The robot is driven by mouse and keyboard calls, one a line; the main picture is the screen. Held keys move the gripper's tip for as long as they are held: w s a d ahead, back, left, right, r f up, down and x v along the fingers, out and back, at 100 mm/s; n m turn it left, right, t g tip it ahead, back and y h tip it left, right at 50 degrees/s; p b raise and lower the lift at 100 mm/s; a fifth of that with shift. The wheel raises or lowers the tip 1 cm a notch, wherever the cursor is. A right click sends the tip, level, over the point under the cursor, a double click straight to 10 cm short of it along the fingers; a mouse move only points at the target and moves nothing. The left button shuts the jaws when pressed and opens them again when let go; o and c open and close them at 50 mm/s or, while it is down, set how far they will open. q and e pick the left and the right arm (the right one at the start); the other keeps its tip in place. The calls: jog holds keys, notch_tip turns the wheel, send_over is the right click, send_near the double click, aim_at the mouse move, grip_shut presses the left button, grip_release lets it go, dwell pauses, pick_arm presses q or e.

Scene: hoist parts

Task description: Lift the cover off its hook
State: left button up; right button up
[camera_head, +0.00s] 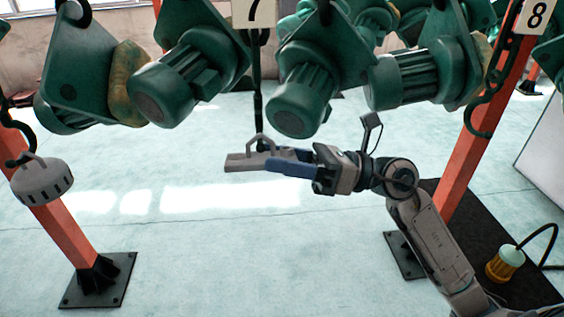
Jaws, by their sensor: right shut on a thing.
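A flat grey cover (240,162) with a thin arched handle is in the middle of the view. Its handle is up at the lower end of a dark hanging hook (258,108), below the plate marked 7. I cannot tell whether handle and hook still touch. My right gripper (282,165), with blue fingers, comes in from the right and is shut on the cover's right side. The fingers hide part of the cover. My left gripper is not in view.
Green motor hoists (308,85) hang close above my right gripper. A round grey slotted part (42,180) hangs at the left orange post (68,235). Another orange post (465,170) stands behind my right arm. A yellow lamp-like object (505,263) lies at lower right. The pale floor is clear.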

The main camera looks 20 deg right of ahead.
jog(key=shift+s, duration=0.1)
jog(key=shift+s+a+r+n, duration=0.1)
jog(key=shift+s+r+n, duration=0.1)
jog(key=shift+s, duration=0.25)
jog(key=shift+s+a+r+n, duration=0.1)
jog(key=shift+s+n, duration=0.1)
jog(key=shift+s, duration=0.2)
